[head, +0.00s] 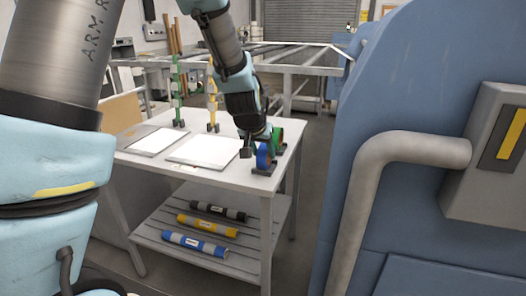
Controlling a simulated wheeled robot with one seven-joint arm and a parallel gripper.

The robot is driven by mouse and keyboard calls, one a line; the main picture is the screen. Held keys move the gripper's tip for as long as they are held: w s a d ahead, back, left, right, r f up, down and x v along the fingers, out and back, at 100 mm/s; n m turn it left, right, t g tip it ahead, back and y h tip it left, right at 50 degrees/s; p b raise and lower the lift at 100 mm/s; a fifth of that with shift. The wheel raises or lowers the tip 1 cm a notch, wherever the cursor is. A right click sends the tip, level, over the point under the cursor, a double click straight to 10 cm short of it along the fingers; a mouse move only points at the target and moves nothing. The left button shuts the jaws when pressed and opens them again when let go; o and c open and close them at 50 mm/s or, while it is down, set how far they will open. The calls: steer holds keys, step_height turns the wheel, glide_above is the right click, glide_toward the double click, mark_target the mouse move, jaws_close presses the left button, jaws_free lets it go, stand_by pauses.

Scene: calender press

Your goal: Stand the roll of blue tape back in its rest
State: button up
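The roll of blue tape (263,156) is upright near the right front corner of the white table (225,178). A dark low rest (262,171) shows at its foot; I cannot tell whether the roll is seated in it. My gripper (247,151) is at the roll's upper left, close to it or touching it. The fingers are small and dark, and part of them is hidden, so their grip does not show clearly. A green roll (278,138) stands just behind the blue one, with a dark rest (283,149) under it.
Two white sheets on boards (205,150) lie left of the rolls. Green (176,85) and yellow (212,95) upright pieces stand at the back. Black, yellow and blue cylinders (196,243) lie on the lower shelf. A big blue machine with a grey pipe (370,190) stands to the right.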

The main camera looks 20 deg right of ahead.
steer(key=shift+o, duration=1.1)
steer(key=v, duration=1)
steer(key=shift+s+a+r, duration=0.2)
steer(key=shift+r, duration=0.1)
